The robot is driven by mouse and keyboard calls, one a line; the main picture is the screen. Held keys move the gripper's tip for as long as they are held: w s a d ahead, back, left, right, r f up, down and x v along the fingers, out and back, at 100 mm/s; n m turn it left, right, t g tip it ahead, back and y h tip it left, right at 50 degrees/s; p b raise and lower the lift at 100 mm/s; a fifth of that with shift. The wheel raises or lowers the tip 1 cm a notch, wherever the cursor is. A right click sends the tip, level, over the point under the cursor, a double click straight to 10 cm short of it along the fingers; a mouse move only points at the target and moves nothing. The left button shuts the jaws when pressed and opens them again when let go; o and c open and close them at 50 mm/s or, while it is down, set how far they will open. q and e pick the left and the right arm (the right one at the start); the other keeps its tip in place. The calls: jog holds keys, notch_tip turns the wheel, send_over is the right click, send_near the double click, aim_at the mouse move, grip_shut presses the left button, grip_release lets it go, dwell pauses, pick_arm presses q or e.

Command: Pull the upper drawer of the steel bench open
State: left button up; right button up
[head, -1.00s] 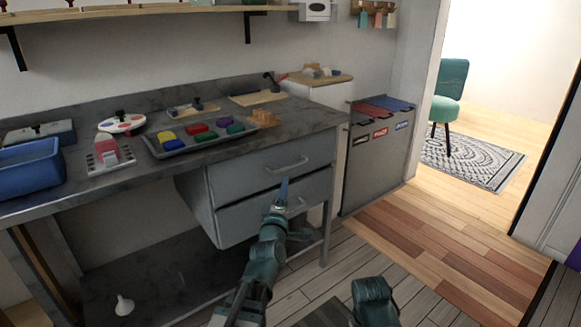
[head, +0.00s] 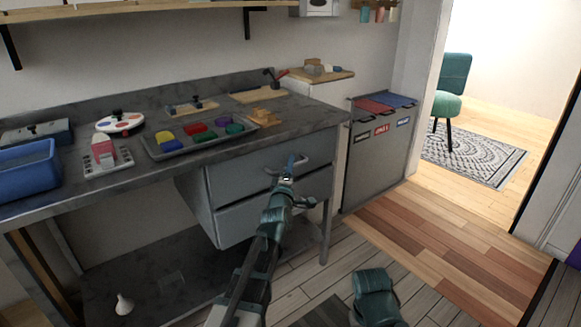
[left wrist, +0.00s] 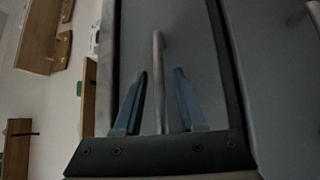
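The steel bench (head: 85,193) has two grey drawers under its right part. The upper drawer (head: 232,177) looks closed, its front in line with the lower drawer (head: 236,219). My left gripper (head: 288,168) is at the upper drawer's bar handle (head: 304,161). In the left wrist view the handle (left wrist: 158,85) runs between the two blue fingers of my left gripper (left wrist: 157,100), with a gap on each side. The fingers are open. My right arm shows only as a dark green link at the bottom; its gripper is out of view.
On the bench top stand a tray of coloured blocks (head: 180,147), a blue bin (head: 27,168) and a palette (head: 119,124). A grey sorting bin (head: 372,160) stands right of the bench. The floor before the drawers is clear.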

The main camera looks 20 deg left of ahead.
pick_arm(q)
grip_shut()
dwell(1.2)
